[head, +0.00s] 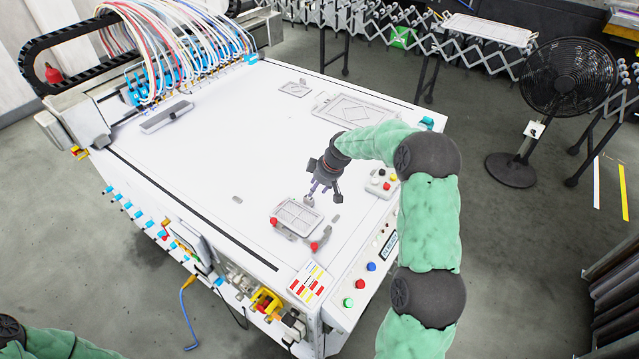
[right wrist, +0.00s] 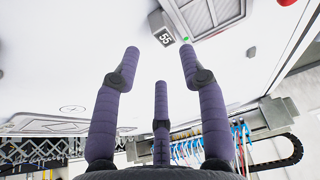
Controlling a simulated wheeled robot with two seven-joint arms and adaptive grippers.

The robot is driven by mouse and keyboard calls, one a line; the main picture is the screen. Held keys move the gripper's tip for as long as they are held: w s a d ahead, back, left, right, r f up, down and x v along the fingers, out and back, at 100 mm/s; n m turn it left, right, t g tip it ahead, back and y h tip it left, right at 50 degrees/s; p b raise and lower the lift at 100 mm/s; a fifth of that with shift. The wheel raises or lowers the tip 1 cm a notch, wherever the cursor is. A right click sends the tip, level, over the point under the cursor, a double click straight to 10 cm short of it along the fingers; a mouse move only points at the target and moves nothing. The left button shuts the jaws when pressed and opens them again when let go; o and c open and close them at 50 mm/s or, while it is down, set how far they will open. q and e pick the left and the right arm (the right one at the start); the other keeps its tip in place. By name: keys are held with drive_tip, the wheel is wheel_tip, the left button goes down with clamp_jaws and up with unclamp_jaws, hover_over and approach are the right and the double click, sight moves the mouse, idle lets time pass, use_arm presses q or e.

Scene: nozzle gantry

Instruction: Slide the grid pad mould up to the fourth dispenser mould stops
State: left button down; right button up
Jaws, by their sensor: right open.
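The grid pad mould (head: 297,217), a light grey tray with a grid inside, lies on the white table near its front right edge. A red knob (head: 273,221) is at its left corner and another (head: 314,246) is by its lower right corner. My right gripper (head: 322,193) is open and empty just beyond the mould, fingers pointing down. The right wrist view shows its three spread purple fingers (right wrist: 160,68) and a grey mould edge (right wrist: 207,17) past them. The dispensers (head: 190,75) stand in a row at the far left under coloured hoses. My left gripper is out of view.
A long grey mould (head: 166,117) lies near the dispensers. A large tray with a diamond outline (head: 352,112) and a small plate (head: 295,88) lie at the back right. A button box (head: 380,183) stands on the right edge. The table's middle is mostly clear.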

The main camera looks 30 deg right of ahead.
sight(312, 198)
drive_tip(key=b+x, duration=0.1)
drive_tip(key=x, duration=0.6)
drive_tip(key=shift+w+f, duration=0.1)
drive_tip(key=shift+f, duration=0.15)
clamp_jaws()
drive_tip(key=shift+b, duration=0.3)
